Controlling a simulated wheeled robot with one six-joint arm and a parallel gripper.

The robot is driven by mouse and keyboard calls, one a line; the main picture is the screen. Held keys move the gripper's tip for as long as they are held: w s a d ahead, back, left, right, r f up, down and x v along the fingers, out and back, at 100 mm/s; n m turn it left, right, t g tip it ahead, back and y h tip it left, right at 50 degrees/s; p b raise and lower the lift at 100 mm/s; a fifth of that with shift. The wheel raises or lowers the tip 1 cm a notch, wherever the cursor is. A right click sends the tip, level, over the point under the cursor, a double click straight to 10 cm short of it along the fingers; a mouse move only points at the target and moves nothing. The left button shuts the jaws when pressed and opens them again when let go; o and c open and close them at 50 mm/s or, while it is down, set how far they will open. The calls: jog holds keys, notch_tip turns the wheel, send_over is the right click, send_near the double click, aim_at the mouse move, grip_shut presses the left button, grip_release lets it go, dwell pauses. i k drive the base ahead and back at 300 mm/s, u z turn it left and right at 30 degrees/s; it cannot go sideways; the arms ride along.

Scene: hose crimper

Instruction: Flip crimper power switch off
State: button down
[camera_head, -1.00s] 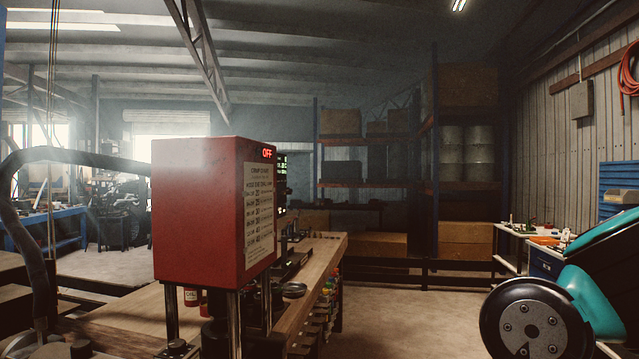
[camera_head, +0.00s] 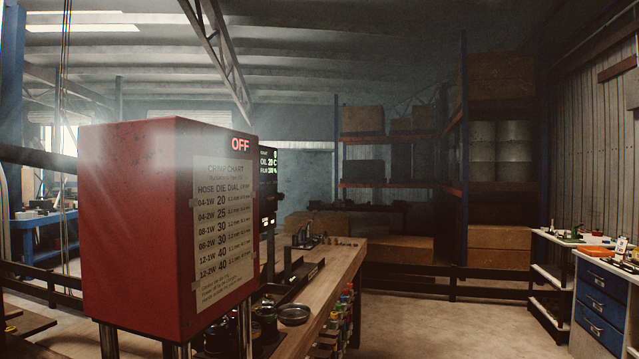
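The crimper is a large red box (camera_head: 140,230) on metal posts, close in front of me at the left. A crimp chart (camera_head: 223,220) is fixed below the sign. I cannot make out a power switch on the faces in view. My gripper is not in view.
A wooden workbench (camera_head: 335,275) runs back from the crimper, with a round metal dish (camera_head: 293,314) and tools on it. Open floor (camera_head: 430,325) lies right of the bench. A blue drawer cabinet (camera_head: 600,300) stands at the right; shelving (camera_head: 388,185) fills the back.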

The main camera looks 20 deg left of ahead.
aim_at(273, 194)
jog(key=u, duration=0.4)
jog(key=i, duration=0.85)
jog(key=u, duration=0.8)
